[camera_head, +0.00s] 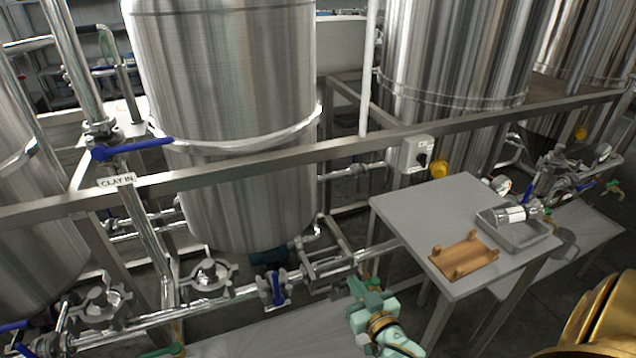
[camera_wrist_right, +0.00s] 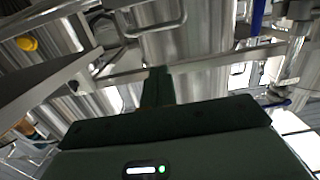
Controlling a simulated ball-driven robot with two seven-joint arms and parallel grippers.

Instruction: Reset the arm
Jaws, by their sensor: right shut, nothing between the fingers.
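My right gripper (camera_head: 366,286) is pale green and shows at the lower middle of the head view, left of the small grey table (camera_head: 395,205). It is shut and holds nothing. In the right wrist view its dark green fingers (camera_wrist_right: 157,86) are together, pointing toward the steel tanks and frame. My left gripper is not in the head view.
On the table are a wooden cradle (camera_head: 437,261) and a grey tray (camera_head: 540,243) with a clear cylinder (camera_head: 512,214) in it. A steel tank (camera_head: 225,100), a frame rail (camera_head: 250,160) and pipes with blue-handled valves (camera_head: 274,288) stand behind and left of the gripper.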

